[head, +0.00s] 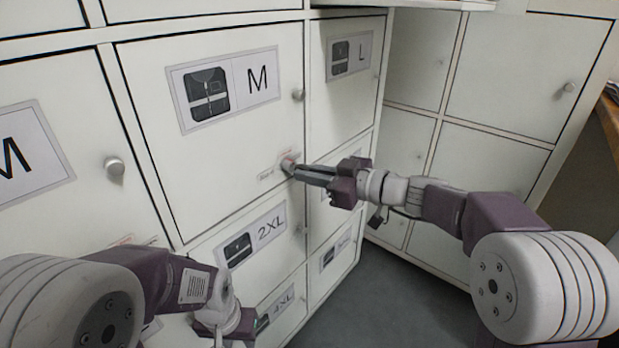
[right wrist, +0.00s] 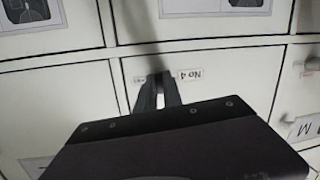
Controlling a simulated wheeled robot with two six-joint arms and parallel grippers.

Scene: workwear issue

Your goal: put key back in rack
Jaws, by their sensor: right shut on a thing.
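My right gripper (head: 297,170) is shut at a small round lock (head: 287,162) low on the right edge of a white locker door marked M (head: 235,135). The right wrist view also shows its dark fingers (right wrist: 160,88) together at the door, beside an upside-down "No 4" label. What it grips is mostly hidden between and behind the fingers; it may be the key, but I cannot make out its shape. My left gripper (head: 226,328) is low in the head view, in front of the lower lockers, its fingers not clear. I see no key rack.
Round knobs stick out from the doors, one above the lock (head: 298,95) and one on the left door (head: 114,167). More lockers (head: 490,110) stand at an angle on the right. Grey floor (head: 395,300) is clear below.

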